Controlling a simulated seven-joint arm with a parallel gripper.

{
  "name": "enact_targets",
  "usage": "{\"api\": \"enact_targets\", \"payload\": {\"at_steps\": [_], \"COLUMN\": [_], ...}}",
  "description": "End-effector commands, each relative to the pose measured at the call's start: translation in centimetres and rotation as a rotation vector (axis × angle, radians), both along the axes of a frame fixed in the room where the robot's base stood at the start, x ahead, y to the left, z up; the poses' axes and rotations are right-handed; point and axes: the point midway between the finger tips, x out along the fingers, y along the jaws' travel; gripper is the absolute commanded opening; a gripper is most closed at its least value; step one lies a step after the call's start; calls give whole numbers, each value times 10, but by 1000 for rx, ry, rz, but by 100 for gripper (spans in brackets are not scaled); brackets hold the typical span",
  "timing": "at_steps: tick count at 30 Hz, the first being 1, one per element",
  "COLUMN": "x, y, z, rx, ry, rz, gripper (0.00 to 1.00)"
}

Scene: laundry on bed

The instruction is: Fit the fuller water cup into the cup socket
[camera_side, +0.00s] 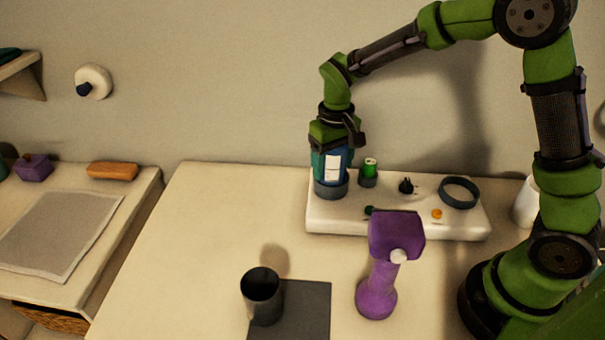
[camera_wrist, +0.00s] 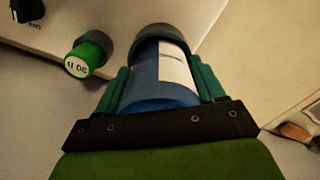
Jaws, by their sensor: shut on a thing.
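My gripper (camera_side: 333,165) points down at the left end of the white panel, shut on a blue cylinder with a white label. The cylinder (camera_wrist: 158,88) shows between my teal fingers in the wrist view. Its lower end sits in a dark round collar (camera_side: 331,190) on the panel; how deep is hidden. A wider dark ring (camera_side: 459,192) stands open and empty at the panel's right end. A dark cup (camera_side: 262,297) stands upright at the left edge of a dark mat (camera_side: 308,312). Water levels cannot be read in either view.
The white panel (camera_side: 340,221) also carries a green cylinder (camera_side: 370,168), a black knob (camera_side: 406,186) and an orange button (camera_side: 437,214). A purple tool (camera_side: 380,285) stands in front of it. A white container (camera_side: 524,203) is at right. The table's left part is clear.

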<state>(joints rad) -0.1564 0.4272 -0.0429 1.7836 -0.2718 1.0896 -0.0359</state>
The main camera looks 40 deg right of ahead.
Motion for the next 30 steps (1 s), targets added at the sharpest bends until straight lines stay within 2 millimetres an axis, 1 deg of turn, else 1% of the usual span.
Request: {"api": "enact_targets", "payload": {"at_steps": [11,12,16,18,19,23,26,30], "x": [0,0,0,0,0,1,1,1], "y": [0,0,0,0,0,0,0,0], "z": [-9,-9,-10,-9,-7,6,26,60], "rx": [0,0,0,0,0,0,1,1], "ry": [0,0,1,0,0,-3,-6,-6], "rz": [-1,-1,0,0,0,0,-1,-1], "gripper": [28,71,91,93,97,98,98,98]}}
